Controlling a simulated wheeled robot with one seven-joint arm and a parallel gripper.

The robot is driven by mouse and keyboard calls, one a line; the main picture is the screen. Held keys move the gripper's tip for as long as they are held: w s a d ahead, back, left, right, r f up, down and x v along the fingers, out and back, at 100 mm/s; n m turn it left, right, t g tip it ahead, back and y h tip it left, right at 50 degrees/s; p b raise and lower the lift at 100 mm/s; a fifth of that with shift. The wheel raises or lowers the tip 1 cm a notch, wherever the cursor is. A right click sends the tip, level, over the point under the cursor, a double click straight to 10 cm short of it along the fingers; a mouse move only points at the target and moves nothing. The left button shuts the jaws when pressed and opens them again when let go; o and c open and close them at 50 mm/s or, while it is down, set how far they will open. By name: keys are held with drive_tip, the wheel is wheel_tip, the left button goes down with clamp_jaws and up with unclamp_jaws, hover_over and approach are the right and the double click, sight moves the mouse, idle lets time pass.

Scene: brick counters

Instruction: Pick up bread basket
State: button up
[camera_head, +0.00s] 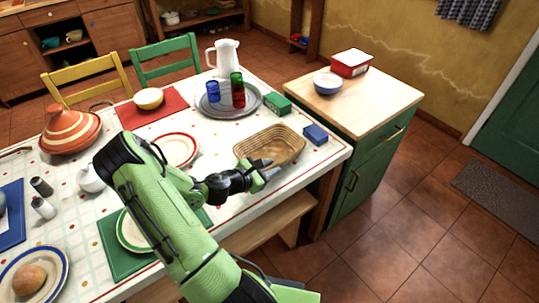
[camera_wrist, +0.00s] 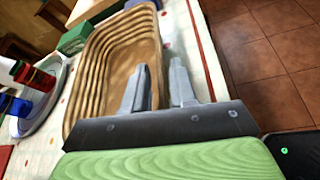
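The bread basket (camera_head: 270,146) is a tan, ribbed, oblong woven basket. It sits upright and empty-looking on the table's right end. In the wrist view the basket (camera_wrist: 97,62) fills the left and middle. My gripper (camera_head: 271,171) is at the basket's near long side. In the wrist view my gripper (camera_wrist: 160,66) has its fingers apart, one over the basket's inside and the other outside its rim. The rim runs between them, with a gap visible on the outer side. Any contact is hard to tell.
A green box (camera_head: 278,103) and a blue box (camera_head: 315,134) flank the basket. A round tray (camera_head: 252,105) with blue and red cups is behind it. A plate (camera_head: 177,149) lies left. A wooden-topped green cabinet (camera_head: 375,100) stands right; a bench (camera_head: 262,222) is below.

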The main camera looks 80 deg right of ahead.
clamp_jaws()
